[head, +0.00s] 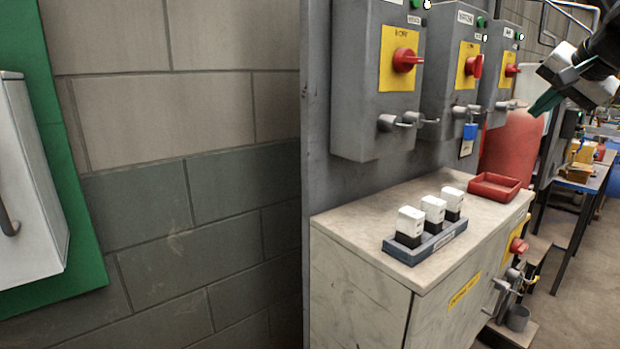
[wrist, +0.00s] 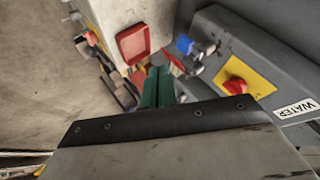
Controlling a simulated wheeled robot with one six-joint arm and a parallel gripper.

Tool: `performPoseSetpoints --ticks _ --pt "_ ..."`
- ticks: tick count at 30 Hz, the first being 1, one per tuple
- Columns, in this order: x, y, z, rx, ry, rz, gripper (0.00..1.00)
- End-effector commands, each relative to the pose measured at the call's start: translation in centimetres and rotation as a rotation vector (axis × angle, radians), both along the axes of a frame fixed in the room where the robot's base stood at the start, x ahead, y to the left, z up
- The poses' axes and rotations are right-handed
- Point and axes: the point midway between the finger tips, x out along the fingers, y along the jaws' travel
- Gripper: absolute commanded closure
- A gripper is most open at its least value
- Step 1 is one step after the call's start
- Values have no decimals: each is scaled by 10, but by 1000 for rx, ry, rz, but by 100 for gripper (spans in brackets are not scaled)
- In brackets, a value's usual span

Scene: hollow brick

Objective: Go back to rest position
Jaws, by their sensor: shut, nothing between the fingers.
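My gripper (head: 545,103) is at the upper right of the head view, in the air in front of the grey switch boxes and above the cabinet. Its green fingers (wrist: 158,88) show in the wrist view, closed together with nothing between them. Part of my arm is cut off by the right edge of the head view. In the wrist view a box labelled WATER (wrist: 240,70) with a red knob on a yellow plate is at the right.
A cabinet (head: 365,290) bears a tray (head: 428,247) with several white-and-black blocks, and a red tray (head: 494,187). Switch boxes (head: 375,100) hang on the panel behind. A padlock (head: 470,131) hangs there. A white box (head: 30,180) is at left. Open floor (head: 590,290) is at right.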

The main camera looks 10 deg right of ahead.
Motion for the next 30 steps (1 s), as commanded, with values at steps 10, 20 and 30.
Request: performPoseSetpoints --ticks 10,20,30 --pt "-135 161 -163 -128 501 434 100" --pt "-260 235 -255 -349 713 799 100" --pt "-261 246 -250 -380 677 845 100"
